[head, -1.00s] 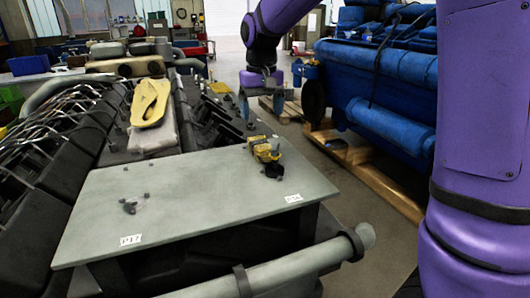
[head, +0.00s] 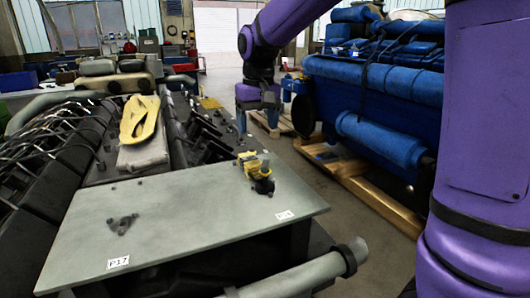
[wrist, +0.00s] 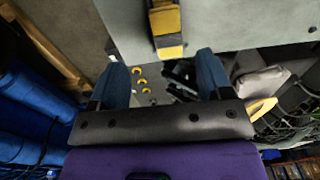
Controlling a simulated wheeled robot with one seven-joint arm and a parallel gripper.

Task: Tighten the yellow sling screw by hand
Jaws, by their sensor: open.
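My gripper (head: 258,122) hangs beyond the far right edge of the grey plate, pointing down. In the wrist view its two blue fingers (wrist: 163,72) are apart with nothing between them. A yellow and black piece (head: 250,161) lies on the plate near its right edge; it also shows at the top of the wrist view (wrist: 166,24), beyond the fingertips. A yellow sling (head: 138,119) lies folded on the engine at left. Several small yellow rings (wrist: 140,83) show between the fingers, lower down. I cannot tell which yellow part is the sling screw.
The grey plate (head: 190,225) is mostly bare, with small dark parts (head: 122,224) at left and a dark fitting (head: 263,182) beside the yellow piece. A blue engine (head: 385,95) on a wooden pallet (head: 372,196) stands at right. Floor (head: 310,190) between them is clear.

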